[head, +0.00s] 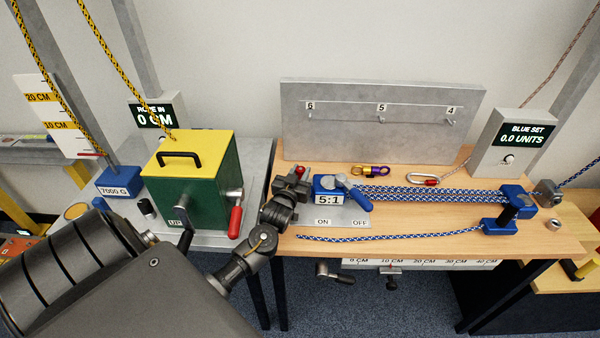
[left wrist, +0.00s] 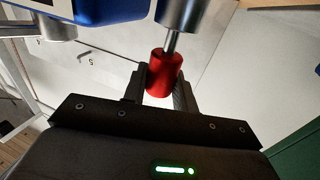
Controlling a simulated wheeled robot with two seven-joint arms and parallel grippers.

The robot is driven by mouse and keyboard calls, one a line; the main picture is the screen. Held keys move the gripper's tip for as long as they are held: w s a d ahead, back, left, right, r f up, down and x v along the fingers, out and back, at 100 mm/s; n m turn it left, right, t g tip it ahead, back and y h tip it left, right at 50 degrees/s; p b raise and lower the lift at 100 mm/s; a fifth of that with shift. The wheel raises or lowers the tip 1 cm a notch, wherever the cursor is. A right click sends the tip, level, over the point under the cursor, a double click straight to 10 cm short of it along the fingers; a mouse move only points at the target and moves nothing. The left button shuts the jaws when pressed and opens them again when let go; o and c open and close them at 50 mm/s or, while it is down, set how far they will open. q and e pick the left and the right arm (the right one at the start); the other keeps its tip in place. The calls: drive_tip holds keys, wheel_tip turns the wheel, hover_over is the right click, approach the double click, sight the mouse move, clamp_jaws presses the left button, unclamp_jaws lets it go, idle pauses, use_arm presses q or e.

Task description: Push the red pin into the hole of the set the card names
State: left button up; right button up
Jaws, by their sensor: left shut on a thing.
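My left gripper (head: 292,184) is shut on the red pin (head: 300,170) beside the left end of the blue block marked 5:1 (head: 325,183). In the left wrist view the pin's red head (left wrist: 163,76) sits between the fingers. Its thin metal shaft (left wrist: 173,42) runs up to a wider metal cylinder (left wrist: 179,14). I cannot tell how deep the shaft sits there. Part of the blue block (left wrist: 105,10) shows at the top left of that view. The card cannot be made out. My right gripper is not in view.
Blue-white rope (head: 430,193) runs from the 5:1 block to blue blocks (head: 515,196) at right. A grey board with numbered hooks (head: 380,95) and a BLUE SET display (head: 505,140) stand behind. A green box with a yellow top (head: 200,185) stands close on the left.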

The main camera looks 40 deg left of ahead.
use_arm(q)
drive_tip(key=o, duration=1.1)
drive_tip(key=shift+f, duration=0.2)
drive_tip(key=shift+o, duration=0.2)
drive_tip(key=shift+s+d+f, duration=0.15)
drive_tip(key=shift+s, duration=0.1)
drive_tip(key=b+v, duration=0.1)
drive_tip(key=v, duration=0.3)
drive_tip(key=b+v, duration=0.1)
drive_tip(key=v, duration=0.4)
drive_tip(key=shift+s+r, duration=0.2)
drive_tip(key=shift+r, duration=0.05)
drive_tip(key=shift+s+d+r, duration=0.1)
drive_tip(key=shift+s+d, duration=0.05)
drive_tip(key=shift+s, duration=0.25)
drive_tip(key=shift+r, duration=0.15)
